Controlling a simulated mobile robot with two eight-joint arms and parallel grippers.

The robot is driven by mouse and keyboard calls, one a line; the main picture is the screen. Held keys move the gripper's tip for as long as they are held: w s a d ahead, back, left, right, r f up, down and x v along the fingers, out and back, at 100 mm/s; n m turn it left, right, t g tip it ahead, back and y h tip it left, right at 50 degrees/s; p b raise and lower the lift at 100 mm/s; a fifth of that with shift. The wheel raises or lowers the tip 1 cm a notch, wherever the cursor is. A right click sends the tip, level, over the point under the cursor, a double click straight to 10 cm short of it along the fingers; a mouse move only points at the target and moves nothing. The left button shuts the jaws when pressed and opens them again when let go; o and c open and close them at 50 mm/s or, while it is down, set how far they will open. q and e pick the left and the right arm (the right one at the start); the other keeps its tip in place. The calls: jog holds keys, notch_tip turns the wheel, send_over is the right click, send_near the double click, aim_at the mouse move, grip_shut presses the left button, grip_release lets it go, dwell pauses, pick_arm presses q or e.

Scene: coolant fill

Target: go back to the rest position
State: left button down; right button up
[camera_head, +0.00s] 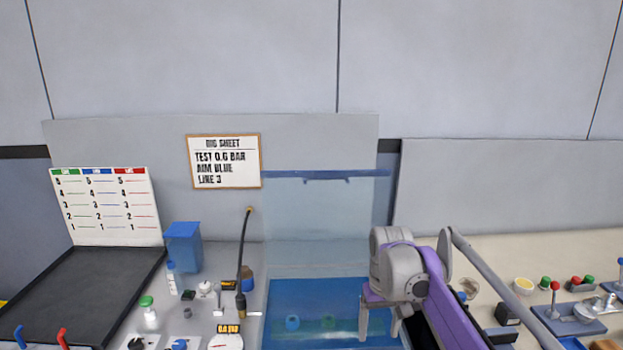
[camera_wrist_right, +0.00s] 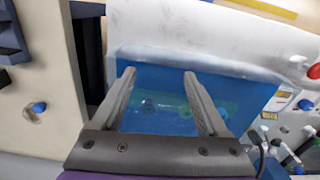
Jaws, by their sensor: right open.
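My right gripper (camera_head: 379,318) is at the lower centre-right of the head view, pointing down at the right part of a blue-floored bay (camera_head: 290,290). In the right wrist view its two fingers (camera_wrist_right: 160,100) are spread apart with nothing between them. Beyond them lies the blue bay floor (camera_wrist_right: 165,120), with small round blue and green items on it. My purple and grey right arm runs off the bottom edge of the head view. My left gripper is not in view.
A clear panel (camera_head: 320,215) with a blue top rail stands behind the bay. A dark hose (camera_head: 242,255), small bottles and a blue bin (camera_head: 183,246) stand to the left. Knobs and fittings (camera_head: 575,312) crowd the bench at right, near my forearm.

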jog(key=s+d+f+t, duration=0.1)
jog(key=s+f, duration=0.3)
jog(key=s, duration=0.5)
jog(key=s+d+f+t, duration=0.1)
jog(key=s+f, duration=0.3)
jog(key=s, duration=0.5)
jog(key=s+d+f+m+t, duration=0.1)
jog(key=s+f+t, duration=0.2)
jog(key=s, duration=0.6)
jog(key=shift+f, duration=0.5)
jog(key=shift+s, duration=0.1)
